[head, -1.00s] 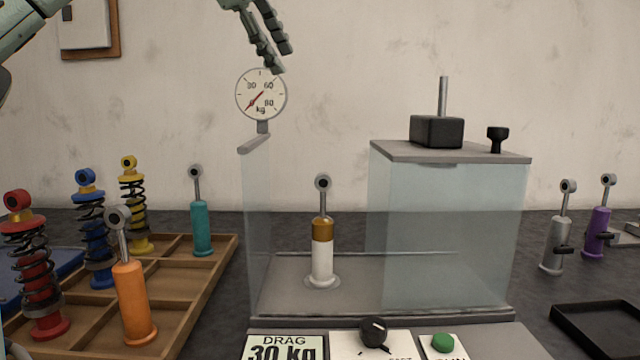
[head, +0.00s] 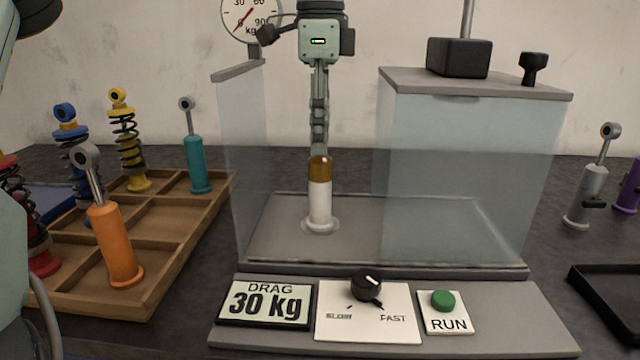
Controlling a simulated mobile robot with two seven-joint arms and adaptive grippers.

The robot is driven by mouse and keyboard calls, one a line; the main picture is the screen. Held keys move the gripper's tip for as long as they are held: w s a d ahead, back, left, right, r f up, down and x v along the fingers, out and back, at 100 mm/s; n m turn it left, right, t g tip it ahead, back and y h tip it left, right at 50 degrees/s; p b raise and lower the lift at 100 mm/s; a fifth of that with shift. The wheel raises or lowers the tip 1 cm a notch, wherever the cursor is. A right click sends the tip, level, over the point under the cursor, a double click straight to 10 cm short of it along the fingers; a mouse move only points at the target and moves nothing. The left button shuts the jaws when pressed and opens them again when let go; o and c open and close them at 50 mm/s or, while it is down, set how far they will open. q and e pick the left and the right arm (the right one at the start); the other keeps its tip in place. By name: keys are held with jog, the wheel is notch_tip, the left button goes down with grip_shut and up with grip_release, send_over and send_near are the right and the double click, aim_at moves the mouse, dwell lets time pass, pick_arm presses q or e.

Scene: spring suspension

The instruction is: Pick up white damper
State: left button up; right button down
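The white damper (head: 320,205) stands upright on the floor of the clear-walled test rig (head: 400,271). It has a white lower body and a brown-gold upper band. My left gripper (head: 319,140) points straight down right over it, and its fingertips reach the top of the gold band. The damper's rod and top eye are hidden behind the fingers. The fingers show edge-on, one in front of the other, so I cannot tell whether they are closed on the rod. My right gripper is out of view.
Clear panels (head: 465,180) stand right and left of the damper. A black weight (head: 459,57) sits on the rig's top. A wooden tray (head: 150,300) at left holds an orange damper (head: 115,245), a teal damper (head: 197,165) and coil-spring shocks. A black tray (head: 610,300) lies at right.

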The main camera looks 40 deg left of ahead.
pick_arm(q)
jog(key=shift+f, duration=0.75)
grip_shut()
jog(key=shift+r, duration=0.1)
